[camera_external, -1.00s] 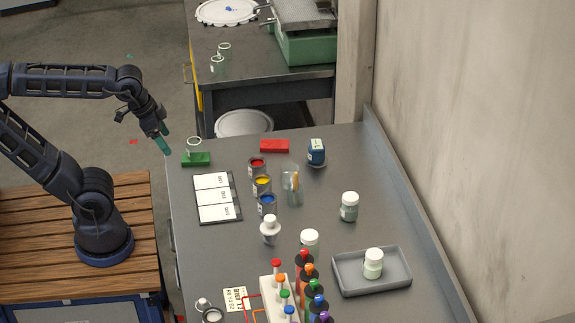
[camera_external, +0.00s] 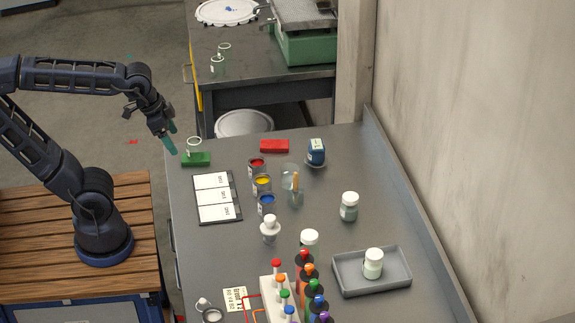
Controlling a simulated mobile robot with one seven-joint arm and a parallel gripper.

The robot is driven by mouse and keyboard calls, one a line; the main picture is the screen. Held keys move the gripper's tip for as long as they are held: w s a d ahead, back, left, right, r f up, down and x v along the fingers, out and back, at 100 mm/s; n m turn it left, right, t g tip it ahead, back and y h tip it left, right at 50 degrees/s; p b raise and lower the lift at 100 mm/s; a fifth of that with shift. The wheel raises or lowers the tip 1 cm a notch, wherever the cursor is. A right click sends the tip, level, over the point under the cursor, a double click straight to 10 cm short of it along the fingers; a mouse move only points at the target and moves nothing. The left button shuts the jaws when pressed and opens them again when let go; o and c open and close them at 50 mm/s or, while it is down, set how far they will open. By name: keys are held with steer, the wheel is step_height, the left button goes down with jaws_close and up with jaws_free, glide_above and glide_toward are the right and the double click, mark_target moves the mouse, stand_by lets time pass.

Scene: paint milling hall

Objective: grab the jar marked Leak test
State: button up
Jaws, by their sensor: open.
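Several white-lidded jars stand on the grey bench, and no label reading Leak test is legible. One clear greenish jar (camera_external: 349,207) stands right of centre. A second pale jar (camera_external: 373,264) stands in a grey tray (camera_external: 345,286). A third white-lidded jar (camera_external: 309,238) is partly hidden behind dropper bottles. A blue jar (camera_external: 317,151) with a pale label on top stands at the back. My gripper (camera_external: 171,138), with teal fingertips, is open and empty above the bench's left edge, left of the green block and well apart from all these jars.
Near my gripper are a green block (camera_external: 195,159) with a glass ring shape and a white card board (camera_external: 216,197). Paint pots (camera_external: 262,184), a glass beaker (camera_external: 290,177) and a white bottle (camera_external: 269,229) fill the middle. Dropper bottles (camera_external: 308,276) crowd the front. A wall borders the right.

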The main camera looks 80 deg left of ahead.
steer(key=w+d+m+g, duration=0.1)
steer(key=w+d+m, duration=0.15)
steer(key=w, duration=0.75)
steer(key=m+g, duration=0.3)
steer(key=m, duration=0.8)
glide_above(309, 239)
steer(key=shift+n, duration=0.25)
steer(key=f, duration=2.1)
steer(key=shift+s+a, duration=0.15)
steer(key=shift+a, duration=0.15)
steer(key=shift+w+d+f, duration=0.25)
steer(key=shift+f, duration=0.15)
step_height(309, 239, down, 6)
steer(key=shift+r, duration=0.25)
steer(key=shift+w+f, duration=0.2)
steer(key=shift+f, duration=2.45)
steer(key=c, duration=1.1)
steer(key=shift+o, duration=0.2)
